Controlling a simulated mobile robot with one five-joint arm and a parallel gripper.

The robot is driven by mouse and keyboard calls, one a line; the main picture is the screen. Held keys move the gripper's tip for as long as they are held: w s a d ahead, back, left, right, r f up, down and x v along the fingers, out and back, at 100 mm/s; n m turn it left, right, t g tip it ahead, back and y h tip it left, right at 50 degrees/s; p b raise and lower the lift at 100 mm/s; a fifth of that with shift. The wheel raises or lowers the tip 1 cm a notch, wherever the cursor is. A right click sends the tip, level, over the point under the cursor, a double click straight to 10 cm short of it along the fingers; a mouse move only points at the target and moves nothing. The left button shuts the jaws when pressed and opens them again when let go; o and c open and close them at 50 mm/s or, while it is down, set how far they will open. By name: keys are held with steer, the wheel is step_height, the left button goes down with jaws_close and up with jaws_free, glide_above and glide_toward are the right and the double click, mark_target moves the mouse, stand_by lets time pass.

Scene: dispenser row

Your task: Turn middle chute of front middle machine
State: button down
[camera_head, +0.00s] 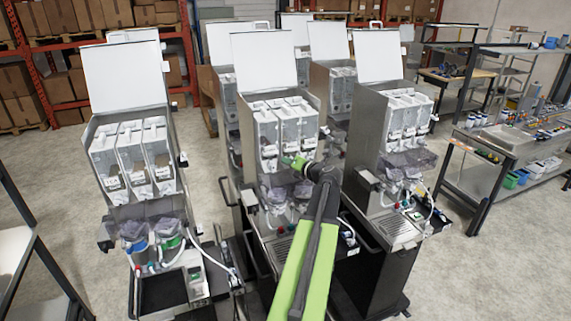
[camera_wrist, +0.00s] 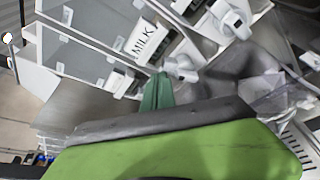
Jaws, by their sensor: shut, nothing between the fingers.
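The front middle machine (camera_head: 246,152) stands with its lid up and a row of three white canisters (camera_head: 284,126) inside. My gripper (camera_head: 293,161) is at the lower front of these canisters, and its green tip hides the middle chute area in the head view. In the wrist view, my gripper (camera_wrist: 157,92) is shut and empty, its green fingers below a label reading MILK. A white chute (camera_wrist: 183,68) lies just right of the fingertips; contact cannot be told. Another white chute (camera_wrist: 232,18) is further up right. I cannot tell which of them is the middle one.
Similar machines stand at the left (camera_head: 130,150) and right (camera_head: 395,120), with more behind. Grey plastic bags (camera_wrist: 225,75) hang close to my gripper under the chutes. A workbench (camera_head: 490,165) is at the right. Bare floor lies left of the machines.

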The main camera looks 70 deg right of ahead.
steer(key=shift+s+d+r, duration=0.2)
steer(key=shift+s+d, duration=0.15)
stand_by(0.3)
steer(key=shift+a, duration=0.1)
stand_by(0.4)
